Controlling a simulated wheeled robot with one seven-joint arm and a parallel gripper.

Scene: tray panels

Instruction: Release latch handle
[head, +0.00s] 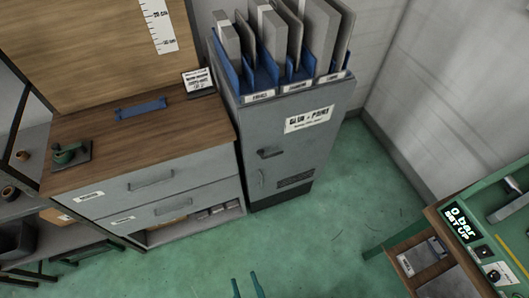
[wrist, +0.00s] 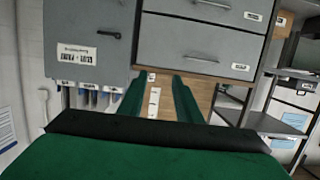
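A grey cabinet (head: 285,125) with a glue and paint label stands at the centre, its door looking closed. A small dark latch handle (head: 270,153) sits on the door and lies roughly level. In the wrist view, where the scene appears upside down, the handle (wrist: 108,34) is at the upper left. My gripper (head: 247,284) is at the bottom of the head view, well short of the cabinet. Its two green fingers (wrist: 160,95) are apart with nothing between them. The handle is clear of the gripper.
A drawer unit (head: 150,175) stands left of the cabinet, with a green clamp-like tool (head: 68,153) and blue bar (head: 141,108) on top. Panels stand in blue racks (head: 262,76) on the cabinet. Green floor (head: 340,215) is clear.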

